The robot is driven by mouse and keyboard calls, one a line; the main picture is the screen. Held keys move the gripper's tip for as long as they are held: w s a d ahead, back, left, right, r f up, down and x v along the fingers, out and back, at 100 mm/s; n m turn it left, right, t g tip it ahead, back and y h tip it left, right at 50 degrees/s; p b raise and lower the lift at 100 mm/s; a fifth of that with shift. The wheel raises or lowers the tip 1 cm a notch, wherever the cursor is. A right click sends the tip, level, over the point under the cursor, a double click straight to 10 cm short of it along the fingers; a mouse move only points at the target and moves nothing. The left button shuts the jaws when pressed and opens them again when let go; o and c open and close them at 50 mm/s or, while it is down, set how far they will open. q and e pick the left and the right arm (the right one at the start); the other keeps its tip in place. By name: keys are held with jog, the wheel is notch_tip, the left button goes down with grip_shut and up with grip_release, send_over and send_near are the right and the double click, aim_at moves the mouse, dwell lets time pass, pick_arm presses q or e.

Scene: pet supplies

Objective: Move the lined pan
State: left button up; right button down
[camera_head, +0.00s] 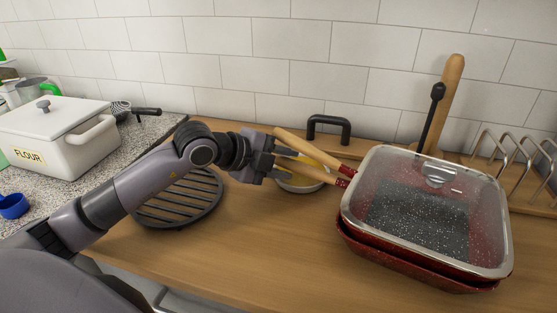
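A red square pan (347,220) with a dark speckled inside sits at the right of the wooden counter, under a glass lid (410,172) with a metal rim. A second red rim (400,272) shows below it, so two pans seem to be stacked. Two wooden handles with red collars, an upper one (310,149) and a lower one (312,172), point left from the stack. My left gripper (276,163) is at the left end of the lower handle. Its fingers overlap the handle end, and I cannot tell whether they are closed on it. My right gripper is not in view.
A round black slatted trivet (178,200) lies under my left arm. A bowl (300,184) sits beneath the handles. A black-handled item (328,125), upright utensils (448,85) and a wire rack (515,150) stand behind. A white flour container (60,135) is at left. The front counter is clear.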

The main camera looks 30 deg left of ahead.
pick_arm(q)
grip_shut()
jog(key=shift+w+a, duration=0.7)
jog(key=shift+a, duration=0.35)
jog(key=shift+o, duration=1.6)
grip_release()
jog(key=shift+s, duration=0.1)
jog(key=b+v, duration=0.1)
jog(key=v, duration=0.6)
